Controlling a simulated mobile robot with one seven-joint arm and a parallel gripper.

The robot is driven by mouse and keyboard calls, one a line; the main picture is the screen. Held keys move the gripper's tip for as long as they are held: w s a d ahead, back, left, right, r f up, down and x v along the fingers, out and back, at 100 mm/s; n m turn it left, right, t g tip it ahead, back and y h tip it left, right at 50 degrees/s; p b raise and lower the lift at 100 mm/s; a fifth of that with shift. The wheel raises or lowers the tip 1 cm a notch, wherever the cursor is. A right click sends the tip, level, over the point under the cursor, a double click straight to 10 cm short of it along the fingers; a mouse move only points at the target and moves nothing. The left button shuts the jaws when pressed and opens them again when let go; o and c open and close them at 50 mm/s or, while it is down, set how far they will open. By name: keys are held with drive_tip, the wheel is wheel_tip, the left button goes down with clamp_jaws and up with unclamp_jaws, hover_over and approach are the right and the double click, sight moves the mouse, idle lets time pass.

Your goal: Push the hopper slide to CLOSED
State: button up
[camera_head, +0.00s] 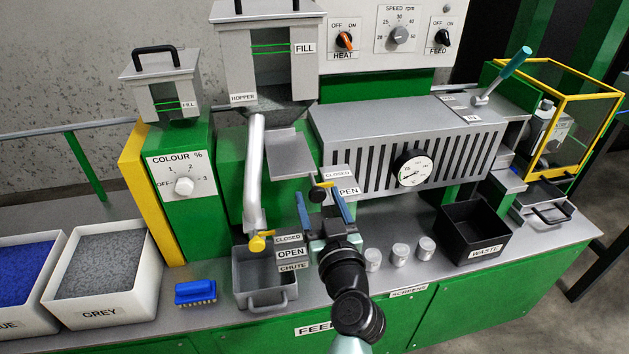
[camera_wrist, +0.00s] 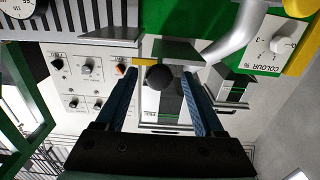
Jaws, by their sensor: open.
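The hopper slide is a grey plate (camera_head: 290,155) standing out from below the hopper (camera_head: 268,62). A dark round knob (camera_head: 317,195) is at its near end, with a yellow pointer (camera_head: 326,184) beside the CLOSED (camera_head: 338,175) and OPEN (camera_head: 346,190) labels. The pointer is near both labels; I cannot tell exactly which it marks. My gripper (camera_head: 325,209) is open, its two blue fingers on either side of the knob. In the wrist view the knob (camera_wrist: 158,77) shows between the fingertips (camera_wrist: 160,84), with a gap to the right finger.
A silver chute pipe (camera_head: 255,172) with a yellow handle (camera_head: 260,242) stands to the left, above a grey bin (camera_head: 264,280). The slotted housing with a gauge (camera_head: 412,168) is close on the right. Small metal cups (camera_head: 400,253) and a black WASTE bin (camera_head: 473,235) stand right.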

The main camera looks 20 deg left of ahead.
sight(314, 183)
drive_tip(key=shift+x, duration=2.4)
drive_tip(key=shift+c, duration=0.3)
clamp_jaws()
